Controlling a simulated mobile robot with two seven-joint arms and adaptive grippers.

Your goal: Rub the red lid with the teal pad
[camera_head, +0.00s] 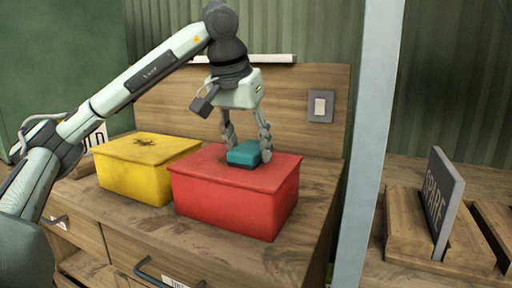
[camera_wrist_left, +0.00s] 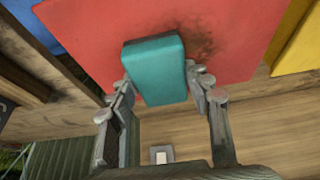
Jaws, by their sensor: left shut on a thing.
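The teal pad (camera_head: 248,153) is held between the fingers of my left gripper (camera_head: 246,148), on or just over the red lid (camera_head: 205,165); I cannot tell whether they touch. In the left wrist view the pad (camera_wrist_left: 157,68) sits between the fingertips of my left gripper (camera_wrist_left: 160,85), with the red lid (camera_wrist_left: 95,45) behind it. A dark smudge (camera_wrist_left: 203,43) shows on the lid beside the pad. The lid tops a red box (camera_head: 232,208) on the wooden cabinet. My right gripper is not in view.
A yellow box (camera_head: 135,183) with a dark smudge on its lid stands left of the red box. A wooden backboard (camera_head: 180,100) with a switch plate (camera_head: 320,105) is behind. A pale post (camera_head: 370,150) stands to the right, before a rack with a SPARE sign (camera_head: 440,200).

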